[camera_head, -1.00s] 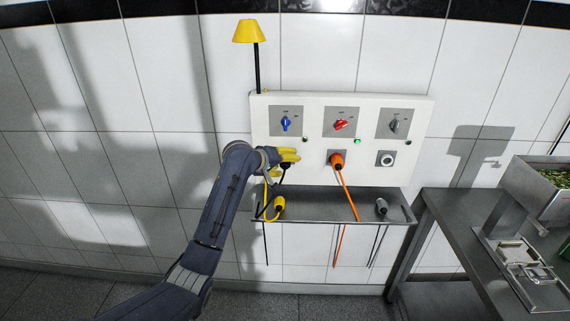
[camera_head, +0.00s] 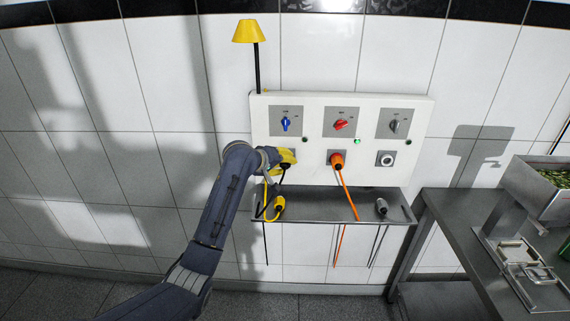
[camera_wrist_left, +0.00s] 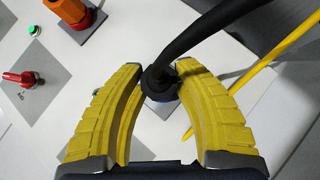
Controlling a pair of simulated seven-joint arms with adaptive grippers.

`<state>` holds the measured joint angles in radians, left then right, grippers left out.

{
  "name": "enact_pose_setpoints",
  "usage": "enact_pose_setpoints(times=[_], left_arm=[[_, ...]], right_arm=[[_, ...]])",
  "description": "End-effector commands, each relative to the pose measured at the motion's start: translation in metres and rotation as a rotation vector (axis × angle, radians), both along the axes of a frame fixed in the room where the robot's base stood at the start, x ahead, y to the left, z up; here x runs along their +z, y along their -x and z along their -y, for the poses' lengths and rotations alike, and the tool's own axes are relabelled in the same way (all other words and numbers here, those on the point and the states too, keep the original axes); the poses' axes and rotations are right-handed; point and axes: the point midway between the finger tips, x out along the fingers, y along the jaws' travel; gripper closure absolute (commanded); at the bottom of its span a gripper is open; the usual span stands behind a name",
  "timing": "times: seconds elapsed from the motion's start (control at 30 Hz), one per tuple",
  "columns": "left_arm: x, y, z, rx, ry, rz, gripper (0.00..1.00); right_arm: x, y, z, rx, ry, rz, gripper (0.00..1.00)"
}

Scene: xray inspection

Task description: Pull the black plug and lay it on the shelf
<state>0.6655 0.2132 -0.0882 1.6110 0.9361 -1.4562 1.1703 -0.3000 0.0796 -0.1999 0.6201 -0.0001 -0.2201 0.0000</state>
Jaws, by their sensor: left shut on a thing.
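The black plug (camera_wrist_left: 160,84) sits between the yellow fingers of my left gripper (camera_wrist_left: 160,82) in the left wrist view, with its thick black cable running up and to the right. In the head view my left gripper (camera_head: 288,158) is at the left socket plate of the white panel, shut on the plug. Its fingers hide most of the plug there; the black cable (camera_head: 283,174) hangs below. The plug appears to be at the socket; how deep it sits is hidden. The grey shelf (camera_head: 320,207) is below the panel. My right gripper is not in view.
A yellow plug (camera_head: 279,204) and a grey plug (camera_head: 381,206) lie on the shelf. An orange plug (camera_head: 337,161) is in the middle socket, its cable crossing the shelf. The right socket (camera_head: 386,159) is empty. The shelf is bare between the orange cable and grey plug.

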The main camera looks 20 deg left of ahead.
Motion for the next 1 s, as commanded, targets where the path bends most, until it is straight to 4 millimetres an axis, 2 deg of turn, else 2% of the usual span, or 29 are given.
enact_pose_setpoints(times=[0.03, 0.17, 0.2, 1.0], left_arm=[[-0.0003, 0.0, -0.0002, 0.0, -0.001, -0.001, 0.84], [-0.0004, 0.0, -0.0002, 0.0, -0.001, -0.001, 0.99], [-0.0004, 0.0, -0.0002, 0.0, -0.001, -0.001, 1.0], [-0.0012, 0.008, 0.002, 0.0, -0.002, -0.002, 1.0]], right_arm=[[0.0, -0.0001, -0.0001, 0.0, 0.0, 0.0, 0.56], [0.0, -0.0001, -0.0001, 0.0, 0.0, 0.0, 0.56], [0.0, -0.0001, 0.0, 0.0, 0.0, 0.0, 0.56], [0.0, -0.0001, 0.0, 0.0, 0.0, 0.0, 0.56]])
